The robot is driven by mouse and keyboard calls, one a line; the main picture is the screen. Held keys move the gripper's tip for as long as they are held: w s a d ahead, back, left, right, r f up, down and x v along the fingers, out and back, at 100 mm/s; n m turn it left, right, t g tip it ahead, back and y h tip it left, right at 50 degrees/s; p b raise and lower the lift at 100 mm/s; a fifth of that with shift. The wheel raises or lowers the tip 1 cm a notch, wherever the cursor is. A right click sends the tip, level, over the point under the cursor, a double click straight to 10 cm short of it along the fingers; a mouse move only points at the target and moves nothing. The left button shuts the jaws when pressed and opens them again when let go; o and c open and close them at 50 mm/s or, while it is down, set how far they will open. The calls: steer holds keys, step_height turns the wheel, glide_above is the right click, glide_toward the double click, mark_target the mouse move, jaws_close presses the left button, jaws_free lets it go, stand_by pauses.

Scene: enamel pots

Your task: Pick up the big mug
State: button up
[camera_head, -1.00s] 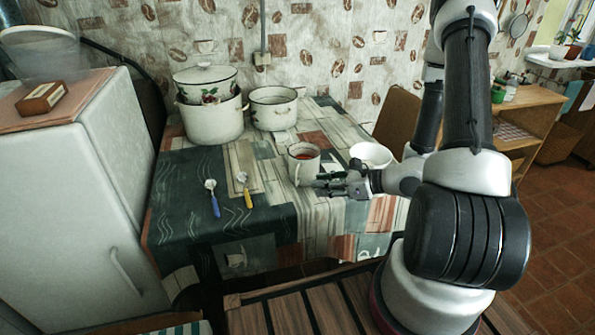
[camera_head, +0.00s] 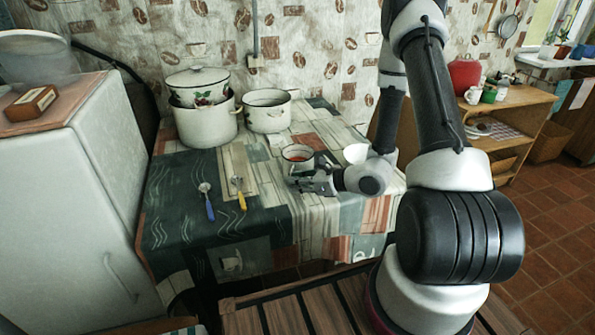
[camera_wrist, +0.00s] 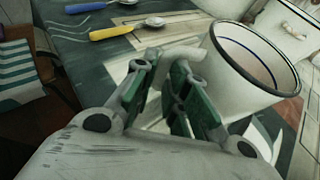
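The big mug (camera_head: 297,153) is white with a dark rim and stands on the table. Something reddish shows inside it in the head view. In the wrist view the mug (camera_wrist: 246,72) is at the upper right, and its pale handle (camera_wrist: 188,55) points left, toward my fingertips. My gripper (camera_head: 312,182) is low in front of the mug. In the wrist view my gripper (camera_wrist: 161,72) has its two green-padded fingers apart, with the handle at their tips. The gap between the fingers looks open; whether a pad touches the handle is unclear.
A white bowl (camera_head: 356,153) stands right of the mug, partly behind my arm. A blue-handled spoon (camera_head: 208,203) and a yellow-handled spoon (camera_head: 240,195) lie to the left.

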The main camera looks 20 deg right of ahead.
jaws_close()
steer(key=shift+r, duration=0.2)
steer(key=shift+r, duration=4.25)
steer(key=s+d+f, duration=0.7)
steer(key=d, duration=0.3)
steer(key=shift+s+d+f, duration=0.2)
steer(key=shift+s+d, duration=0.1)
steer(key=shift+s, duration=0.1)
steer(key=shift+w+d+r, duration=0.1)
